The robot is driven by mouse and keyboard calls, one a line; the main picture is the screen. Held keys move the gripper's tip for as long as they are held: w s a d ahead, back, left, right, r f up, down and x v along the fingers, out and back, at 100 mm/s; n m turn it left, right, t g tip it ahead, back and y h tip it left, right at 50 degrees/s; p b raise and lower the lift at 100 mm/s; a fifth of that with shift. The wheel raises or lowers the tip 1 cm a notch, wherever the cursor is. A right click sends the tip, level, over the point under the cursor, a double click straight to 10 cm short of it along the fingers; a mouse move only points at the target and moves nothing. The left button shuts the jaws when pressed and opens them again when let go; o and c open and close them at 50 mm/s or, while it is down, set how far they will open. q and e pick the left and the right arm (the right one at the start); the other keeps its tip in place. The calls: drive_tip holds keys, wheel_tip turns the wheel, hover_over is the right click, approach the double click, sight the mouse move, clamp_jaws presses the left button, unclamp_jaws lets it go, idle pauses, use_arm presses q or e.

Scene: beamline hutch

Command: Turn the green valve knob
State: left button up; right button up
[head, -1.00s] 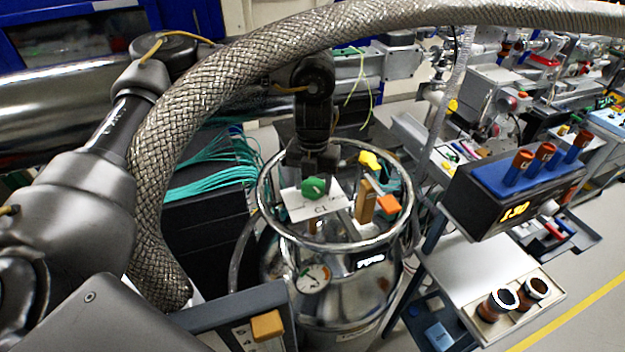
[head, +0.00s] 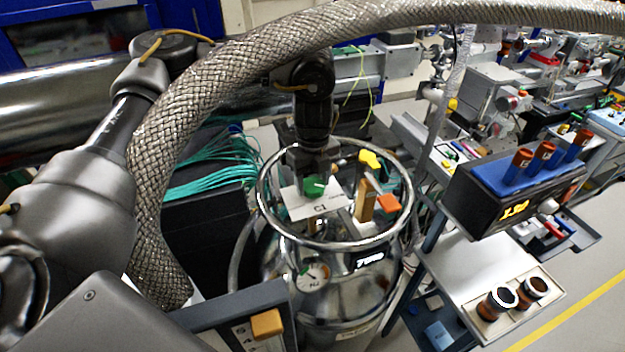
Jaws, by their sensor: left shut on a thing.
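The green valve knob (head: 314,188) sits by a white label plate (head: 322,205) marked C1, inside the top ring of a shiny metal dewar (head: 330,280). My left gripper (head: 314,178) points down from above and is shut on the green knob. The fingers partly hide the knob's far side. A white pointer mark shows on the knob. My right gripper is not in view.
A yellow knob (head: 370,159) and an orange knob (head: 389,204) are close on the right within the ring (head: 408,205). A braided hose (head: 190,110) arches across the front.

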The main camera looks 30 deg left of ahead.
sight(314, 184)
use_arm(q)
drive_tip(key=shift+w+r+n, duration=0.15)
drive_tip(key=shift+r+n, duration=0.05)
drive_tip(key=shift+n, duration=0.2)
drive_tip(key=o, duration=1)
drive_tip(key=shift+f, duration=0.1)
drive_tip(key=shift+r, duration=0.4)
drive_tip(key=shift+r+b, duration=1.5)
drive_tip(key=shift+r, duration=3.5)
